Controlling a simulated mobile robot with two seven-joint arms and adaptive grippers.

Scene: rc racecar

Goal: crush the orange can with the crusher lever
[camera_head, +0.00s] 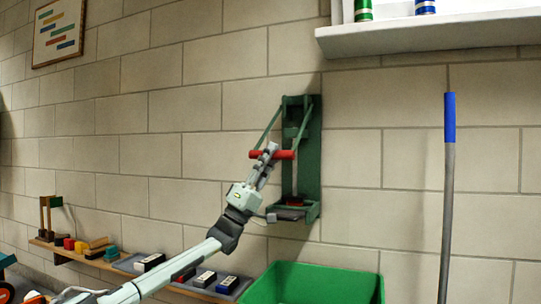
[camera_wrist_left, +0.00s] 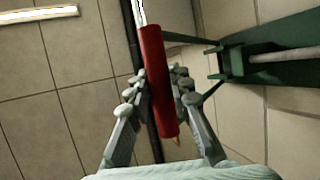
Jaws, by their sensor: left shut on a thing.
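The green can crusher (camera_head: 309,160) is fixed upright on the block wall, and part of it shows in the left wrist view (camera_wrist_left: 236,62). Its red lever handle (camera_head: 284,155) lies crosswise, at about mid-height of the frame. My left gripper (camera_head: 268,153) is shut on the left part of this handle. In the left wrist view the red bar (camera_wrist_left: 157,85) runs between the two fingers (camera_wrist_left: 161,84). I cannot make out an orange can; a small dark red part sits low in the crusher. My right gripper is out of view.
A green bin (camera_head: 318,284) stands below the crusher. A blue-gripped pole (camera_head: 448,175) leans at the right. A white shelf (camera_head: 430,37) with a green can (camera_head: 363,10) and a blue can (camera_head: 425,7) is at upper right. A low ledge (camera_head: 75,254) holds small blocks at left.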

